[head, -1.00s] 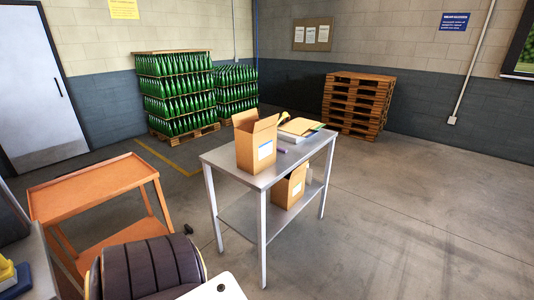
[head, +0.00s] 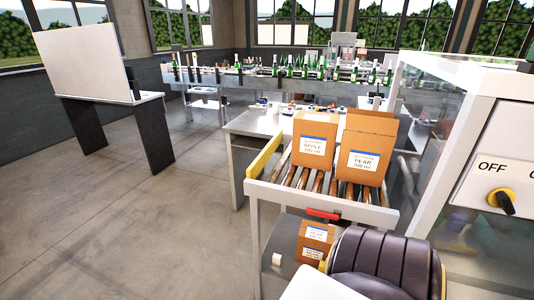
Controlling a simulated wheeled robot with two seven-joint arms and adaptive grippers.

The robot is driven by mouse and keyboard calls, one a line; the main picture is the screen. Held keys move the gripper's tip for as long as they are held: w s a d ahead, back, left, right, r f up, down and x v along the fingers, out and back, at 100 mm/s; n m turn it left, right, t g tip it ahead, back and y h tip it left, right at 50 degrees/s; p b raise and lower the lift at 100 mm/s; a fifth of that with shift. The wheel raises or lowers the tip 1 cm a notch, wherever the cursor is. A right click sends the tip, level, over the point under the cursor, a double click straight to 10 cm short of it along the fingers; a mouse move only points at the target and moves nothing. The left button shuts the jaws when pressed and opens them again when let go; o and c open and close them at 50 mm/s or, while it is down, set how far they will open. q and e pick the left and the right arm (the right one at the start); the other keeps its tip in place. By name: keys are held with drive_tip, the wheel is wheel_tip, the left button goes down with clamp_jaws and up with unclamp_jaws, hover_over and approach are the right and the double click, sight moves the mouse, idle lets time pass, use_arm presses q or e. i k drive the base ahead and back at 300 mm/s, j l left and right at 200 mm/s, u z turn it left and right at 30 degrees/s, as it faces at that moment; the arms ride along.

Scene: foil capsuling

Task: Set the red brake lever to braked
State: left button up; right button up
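The red brake lever (head: 323,214) is in the head view, on the front rail of a roller table (head: 352,212), below the two cartons. It looks like a short red bar lying nearly level along the rail, slightly lower at its right end. It is small here, and no marking for braked or released can be read beside it. Neither my left nor my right gripper is in view, and nothing touches the lever.
Two cartons, apple (head: 314,140) and pear (head: 365,148), stand on the rollers. A machine panel with a yellow-and-black OFF knob (head: 501,201) stands at right. A bottle line (head: 255,78) runs behind. The floor (head: 150,220) at left is clear.

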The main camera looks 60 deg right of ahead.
sight(336, 215)
drive_tip(key=z, duration=2.35)
